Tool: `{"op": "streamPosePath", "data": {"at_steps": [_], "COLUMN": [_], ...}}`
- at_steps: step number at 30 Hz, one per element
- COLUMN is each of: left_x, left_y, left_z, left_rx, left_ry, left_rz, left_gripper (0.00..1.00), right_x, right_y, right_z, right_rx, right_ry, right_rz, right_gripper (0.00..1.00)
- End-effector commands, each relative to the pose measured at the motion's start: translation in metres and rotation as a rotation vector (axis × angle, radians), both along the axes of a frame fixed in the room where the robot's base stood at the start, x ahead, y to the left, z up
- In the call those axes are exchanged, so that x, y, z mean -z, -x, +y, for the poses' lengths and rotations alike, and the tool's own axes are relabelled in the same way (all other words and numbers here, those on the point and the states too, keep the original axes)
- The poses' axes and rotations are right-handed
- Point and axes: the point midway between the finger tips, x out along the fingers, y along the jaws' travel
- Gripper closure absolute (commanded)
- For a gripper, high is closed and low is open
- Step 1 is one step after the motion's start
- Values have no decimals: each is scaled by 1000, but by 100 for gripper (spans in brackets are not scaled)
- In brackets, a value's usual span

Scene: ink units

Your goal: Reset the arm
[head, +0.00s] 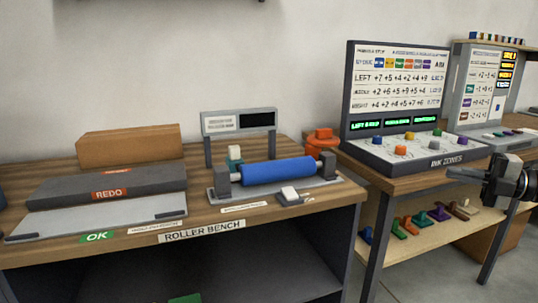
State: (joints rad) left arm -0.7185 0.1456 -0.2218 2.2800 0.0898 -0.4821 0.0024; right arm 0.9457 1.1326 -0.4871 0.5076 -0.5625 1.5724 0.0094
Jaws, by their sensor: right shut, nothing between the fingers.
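My right gripper (466,174) comes in at the right edge, in front of the ink zones station. Its fingers point left and are shut with nothing between them. It hangs clear of the table below. My left gripper is not in view.
The roller bench (60,256) carries a blue roller (277,171) and a grey press-like block (105,184). The ink zones console (376,160) has several coloured knobs and stands close to my right gripper. A lower shelf (400,252) holds several coloured pieces. Floor is free at the lower right.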

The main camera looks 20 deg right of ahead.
Motion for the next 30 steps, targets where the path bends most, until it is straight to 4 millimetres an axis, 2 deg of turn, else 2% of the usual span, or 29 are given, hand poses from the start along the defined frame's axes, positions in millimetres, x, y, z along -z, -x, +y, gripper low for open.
{"op": "streamPosePath", "data": {"at_steps": [1,8,14,17,20,23,24,26,27,29,30], "left_x": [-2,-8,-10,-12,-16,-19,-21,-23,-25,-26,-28], "left_y": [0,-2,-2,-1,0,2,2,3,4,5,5], "left_z": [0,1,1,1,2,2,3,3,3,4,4], "left_rx": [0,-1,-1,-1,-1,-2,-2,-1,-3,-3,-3], "left_ry": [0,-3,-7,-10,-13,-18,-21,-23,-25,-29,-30], "left_rz": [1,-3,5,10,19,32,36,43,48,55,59], "left_gripper": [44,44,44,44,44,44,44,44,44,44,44], "right_x": [7,36,73,99,133,172,187,207,218,232,239], "right_y": [-9,-38,-61,-69,-69,-55,-44,-23,-7,21,41], "right_z": [12,53,104,141,191,253,278,310,330,355,370], "right_rx": [-11,-11,-3,10,38,105,144,215,269,355,417], "right_ry": [-10,-60,-139,-206,-311,-467,-539,-647,-717,-820,-883], "right_rz": [8,33,73,108,170,276,331,427,497,610,690], "right_gripper": [100,100,100,100,100,100,100,100,100,100,100]}}
